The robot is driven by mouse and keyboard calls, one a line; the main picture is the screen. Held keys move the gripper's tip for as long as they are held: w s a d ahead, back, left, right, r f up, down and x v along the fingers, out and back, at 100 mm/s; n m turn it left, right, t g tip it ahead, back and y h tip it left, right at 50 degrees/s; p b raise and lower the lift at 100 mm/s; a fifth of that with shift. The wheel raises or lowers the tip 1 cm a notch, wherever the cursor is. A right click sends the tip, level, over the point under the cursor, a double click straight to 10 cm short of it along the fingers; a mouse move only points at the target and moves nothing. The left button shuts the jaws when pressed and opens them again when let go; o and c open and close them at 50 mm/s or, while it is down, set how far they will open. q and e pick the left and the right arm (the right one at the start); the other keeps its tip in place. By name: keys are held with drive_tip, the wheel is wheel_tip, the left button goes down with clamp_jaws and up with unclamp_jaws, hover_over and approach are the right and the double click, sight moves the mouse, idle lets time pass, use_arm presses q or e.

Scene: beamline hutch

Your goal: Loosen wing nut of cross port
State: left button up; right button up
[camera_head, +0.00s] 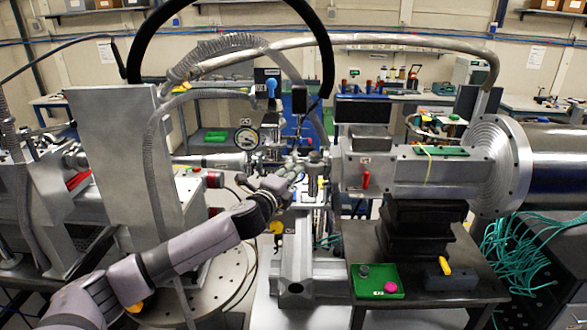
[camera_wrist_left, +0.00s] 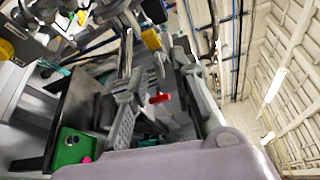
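The cross port (camera_head: 306,158) is a cluster of metal fittings in the middle of the head view, between the grey upright plate and the large flanged chamber. Its wing nut is too small to tell apart there. My left arm reaches in from the lower left, and my left gripper (camera_head: 292,176) is at the front of the fittings; contact cannot be told. In the left wrist view the two fingers of the left gripper (camera_wrist_left: 160,86) stand apart with nothing visibly held between them. A red handle (camera_wrist_left: 159,98) shows beyond the gap. My right gripper is in neither view.
A round gauge (camera_head: 246,138) is left of the fittings. A green tray (camera_head: 361,292) holding small parts lies on the dark table (camera_head: 453,298). Hoses arch overhead.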

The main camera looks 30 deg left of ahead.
use_arm(q)
drive_tip(key=shift+w+a+f, duration=0.1)
drive_tip(key=shift+w, duration=0.65)
clamp_jaws()
